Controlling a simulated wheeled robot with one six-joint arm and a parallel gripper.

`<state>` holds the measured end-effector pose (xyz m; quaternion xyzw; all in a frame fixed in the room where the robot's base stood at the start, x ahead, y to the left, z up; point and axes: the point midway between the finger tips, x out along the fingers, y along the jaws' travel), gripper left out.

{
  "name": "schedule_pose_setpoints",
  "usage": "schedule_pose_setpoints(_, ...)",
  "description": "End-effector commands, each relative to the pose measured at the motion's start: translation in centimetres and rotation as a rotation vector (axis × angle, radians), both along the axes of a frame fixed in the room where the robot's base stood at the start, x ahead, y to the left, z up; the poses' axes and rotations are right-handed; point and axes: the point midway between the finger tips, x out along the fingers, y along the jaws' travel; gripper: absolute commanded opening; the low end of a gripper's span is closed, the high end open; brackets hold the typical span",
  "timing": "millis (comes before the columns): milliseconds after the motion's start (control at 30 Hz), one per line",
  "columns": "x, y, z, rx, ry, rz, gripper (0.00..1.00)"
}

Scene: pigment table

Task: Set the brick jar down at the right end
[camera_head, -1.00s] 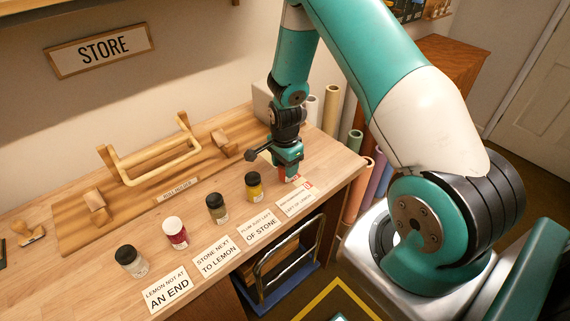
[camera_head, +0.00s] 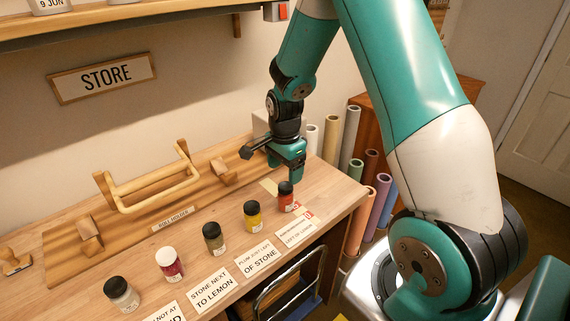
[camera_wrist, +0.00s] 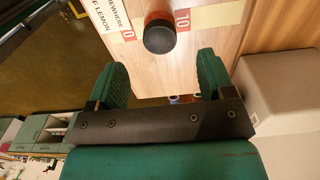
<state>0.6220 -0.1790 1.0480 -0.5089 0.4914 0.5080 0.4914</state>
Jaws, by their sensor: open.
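The brick jar (camera_head: 286,201), red-brown with a black lid, stands upright on the table at the right end of the row of jars. In the wrist view its black lid (camera_wrist: 159,37) shows beyond the fingertips, beside a red-and-white label. My gripper (camera_head: 291,166) is open and empty, above and behind the jar, apart from it. Its two green fingers (camera_wrist: 162,80) are spread wide in the wrist view, with nothing between them.
To the left stand a yellow jar (camera_head: 253,217), an olive jar (camera_head: 214,238), a crimson jar (camera_head: 170,264) and a pale grey jar (camera_head: 122,294). Text cards (camera_head: 256,257) lie in front. A wooden rack (camera_head: 140,212) sits behind. Upright rolls (camera_head: 349,135) stand past the table's right end.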

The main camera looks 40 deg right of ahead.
Motion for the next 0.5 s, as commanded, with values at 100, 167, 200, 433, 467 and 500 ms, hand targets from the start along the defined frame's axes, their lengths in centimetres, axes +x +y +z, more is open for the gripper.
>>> schedule_pose_setpoints(100,0.0,0.0,1.7,-0.001,-0.003,0.0,0.75)
schedule_pose_setpoints(167,0.0,0.0,2.3,-0.001,-0.002,0.0,0.75)
schedule_pose_setpoints(200,0.0,0.0,2.6,0.0,-0.001,0.002,0.75)
schedule_pose_setpoints(433,-2.0,6.2,8.1,0.064,-0.058,0.402,0.75)
schedule_pose_setpoints(467,-2.9,7.8,9.3,0.08,-0.076,0.516,0.75)
schedule_pose_setpoints(500,-4.3,10.0,10.9,0.101,-0.101,0.68,0.75)
